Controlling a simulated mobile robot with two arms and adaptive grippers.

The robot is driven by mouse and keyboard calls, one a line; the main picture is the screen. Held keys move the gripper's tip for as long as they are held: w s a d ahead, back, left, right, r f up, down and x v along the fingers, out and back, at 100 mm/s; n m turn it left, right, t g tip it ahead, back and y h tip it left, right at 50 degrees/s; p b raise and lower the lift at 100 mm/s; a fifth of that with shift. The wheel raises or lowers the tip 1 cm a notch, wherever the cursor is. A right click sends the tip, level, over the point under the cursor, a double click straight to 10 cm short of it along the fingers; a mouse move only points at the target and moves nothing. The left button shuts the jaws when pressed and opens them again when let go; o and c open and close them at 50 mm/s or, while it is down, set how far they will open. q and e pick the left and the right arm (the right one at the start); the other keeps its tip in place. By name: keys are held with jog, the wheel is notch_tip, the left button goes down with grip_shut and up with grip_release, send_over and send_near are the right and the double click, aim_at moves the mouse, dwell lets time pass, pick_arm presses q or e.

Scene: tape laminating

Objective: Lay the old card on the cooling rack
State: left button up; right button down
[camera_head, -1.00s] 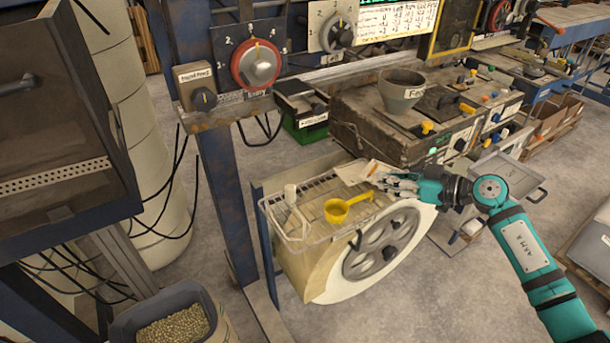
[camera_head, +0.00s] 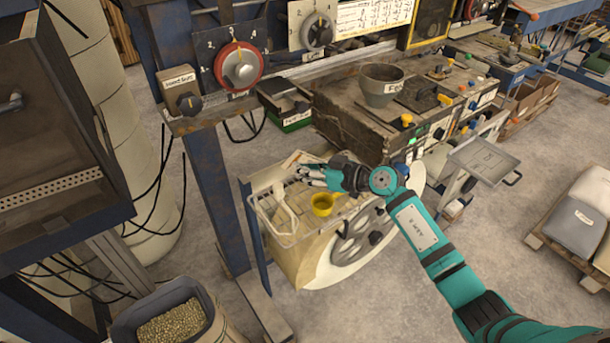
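The cooling rack appears to be the wire tray (camera_head: 262,232) on top of the cream machine with the large wheel. My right gripper (camera_head: 303,173) is over the back part of this tray, with its fingers pointing left. A small pale card with a tan strip (camera_head: 296,159) shows at its fingertips and seems gripped; the fingers hide part of it. I cannot tell whether the card touches the tray. My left gripper is out of view.
A yellow scoop (camera_head: 322,204) and a white-handled tool (camera_head: 284,212) lie in the tray, close to my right gripper. A blue post (camera_head: 213,200) stands to the left. A wooden bench (camera_head: 345,125) with a grey funnel cup (camera_head: 381,85) is behind.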

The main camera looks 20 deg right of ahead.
jog(key=shift+f, duration=1.5)
jog(key=shift+f, duration=0.15)
jog(key=c, duration=1.5)
grip_release()
jog(key=shift+f, duration=0.1)
jog(key=v, duration=1.2)
jog(key=shift+s+r+b, duration=0.15)
jog(key=shift+r+b, duration=0.15)
jog(key=shift+b, duration=0.1)
